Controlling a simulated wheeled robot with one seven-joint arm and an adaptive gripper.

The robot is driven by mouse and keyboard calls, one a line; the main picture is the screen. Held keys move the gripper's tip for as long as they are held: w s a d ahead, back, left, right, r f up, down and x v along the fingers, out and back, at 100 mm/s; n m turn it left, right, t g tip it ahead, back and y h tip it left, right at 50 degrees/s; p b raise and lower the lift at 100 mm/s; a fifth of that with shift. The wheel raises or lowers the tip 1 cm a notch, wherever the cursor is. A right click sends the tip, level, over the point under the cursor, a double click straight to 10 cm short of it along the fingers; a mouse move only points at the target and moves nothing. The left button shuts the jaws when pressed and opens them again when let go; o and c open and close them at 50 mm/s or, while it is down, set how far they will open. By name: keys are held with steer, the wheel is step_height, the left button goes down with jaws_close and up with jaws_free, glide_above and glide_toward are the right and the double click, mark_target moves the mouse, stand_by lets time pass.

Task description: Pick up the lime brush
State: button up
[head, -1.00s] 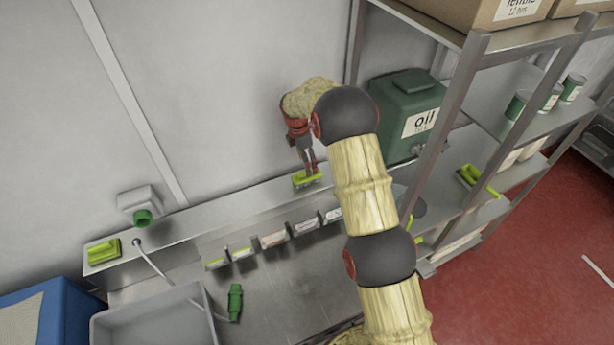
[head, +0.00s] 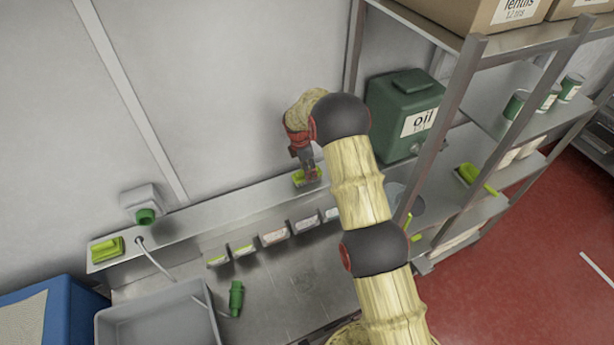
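A lime brush (head: 304,182) lies on the narrow metal ledge against the wall, in the middle of the head view. My gripper (head: 309,169) points down at it, with its fingertips at the brush and covering part of it. Whether the fingers are closed on the brush or only beside it is too small to tell. A second lime brush-like item (head: 106,249) sits at the left end of the ledge. Another lime brush-like item with a handle (head: 476,179) lies on the shelf at right.
A grey tub (head: 160,325) and green nozzle (head: 236,298) are at lower left.

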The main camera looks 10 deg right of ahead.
steer(key=c, duration=0.9)
steer(key=shift+r, duration=0.1)
steer(key=shift+w+r+b, duration=0.1)
steer(key=shift+r+b, duration=0.2)
steer(key=shift+r, duration=0.15)
step_height(320, 180, up, 2)
steer(key=shift+r+b, duration=0.15)
steer(key=shift+b, duration=0.4)
steer(key=s+a+r+b, duration=0.3)
steer(key=s+a+r, duration=0.3)
steer(key=s+r, duration=0.3)
steer(key=s, duration=0.4)
steer(key=shift+r, duration=0.35)
steer(key=shift+w, duration=0.1)
